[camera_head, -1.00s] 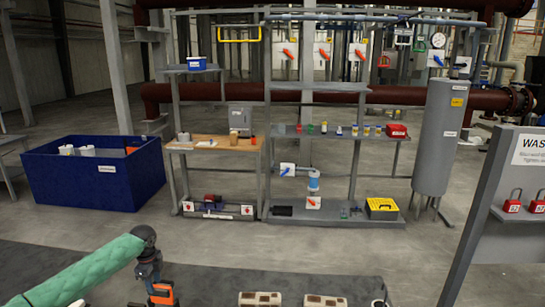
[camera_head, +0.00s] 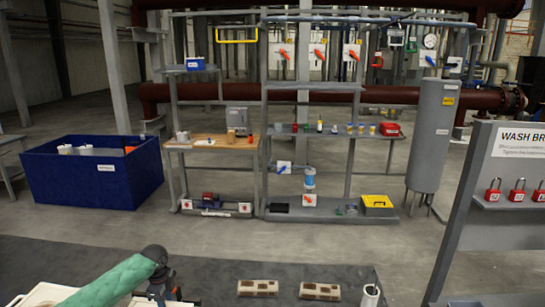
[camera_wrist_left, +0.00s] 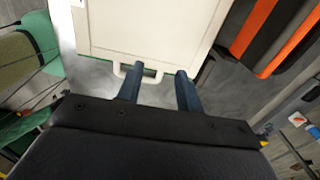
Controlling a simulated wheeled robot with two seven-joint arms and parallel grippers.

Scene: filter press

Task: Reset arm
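My left arm, in a green sleeve, comes in at the lower left of the head view. Its dark wrist is at the bottom edge, and the fingers cannot be made out there. In the left wrist view my left gripper (camera_wrist_left: 160,70) has its two dark fingers apart. A cream plate (camera_wrist_left: 150,30) with a small loop handle (camera_wrist_left: 120,70) lies just beyond the fingertips. The left finger overlaps the handle in the picture; I cannot tell whether they touch. Cream panel parts (camera_head: 45,293) also show at the lower left of the head view. My right gripper is not in view.
A blue bin (camera_head: 92,175) stands at left. A wooden-topped bench (camera_head: 205,143) and a shelf rack (camera_head: 325,133) stand ahead. A grey tank (camera_head: 432,140) and a board with red padlocks (camera_head: 500,150) are at right.

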